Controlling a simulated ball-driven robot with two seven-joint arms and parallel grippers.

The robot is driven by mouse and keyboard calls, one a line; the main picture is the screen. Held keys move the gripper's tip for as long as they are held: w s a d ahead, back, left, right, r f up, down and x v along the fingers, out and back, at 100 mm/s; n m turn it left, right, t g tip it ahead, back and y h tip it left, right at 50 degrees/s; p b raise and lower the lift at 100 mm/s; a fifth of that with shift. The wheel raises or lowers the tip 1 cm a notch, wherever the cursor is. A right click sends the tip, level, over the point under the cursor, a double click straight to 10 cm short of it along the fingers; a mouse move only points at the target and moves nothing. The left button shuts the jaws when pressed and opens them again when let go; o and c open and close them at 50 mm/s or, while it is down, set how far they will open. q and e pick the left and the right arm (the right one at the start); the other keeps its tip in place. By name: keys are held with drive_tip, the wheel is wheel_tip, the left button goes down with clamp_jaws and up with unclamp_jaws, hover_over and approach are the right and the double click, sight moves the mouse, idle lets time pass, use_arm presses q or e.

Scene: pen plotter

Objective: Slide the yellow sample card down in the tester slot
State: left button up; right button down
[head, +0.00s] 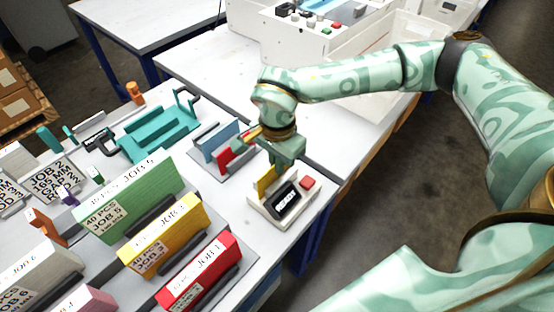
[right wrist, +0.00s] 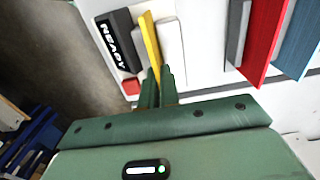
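The yellow sample card (head: 266,181) stands upright at the white tester (head: 262,211), beside its black READY display (head: 286,201). In the right wrist view the card (right wrist: 150,40) runs between the display (right wrist: 113,42) and a white block (right wrist: 170,40), in line with the slot. How deep it sits is hard to tell. My right gripper (right wrist: 158,86) is shut on the card's near end, with a finger on each side. In the head view the gripper (head: 280,160) is just above the tester's back edge. My left gripper is not in view.
A red button (head: 307,182) is on the tester. A rack with a blue card (head: 218,136) and a red card (head: 230,156) stands behind it. Green (head: 130,198), yellow (head: 160,235) and red (head: 200,270) job blocks fill the left front. The table's right edge is close to the tester.

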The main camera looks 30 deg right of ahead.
drive_tip(key=shift+f, duration=0.2)
drive_tip(key=c, duration=1.6)
unclamp_jaws()
drive_tip(key=shift+o, duration=0.2)
wheel_tip(320, 180, up, 16)
drive_tip(key=p, duration=0.4)
drive_tip(key=shift+r, duration=0.2)
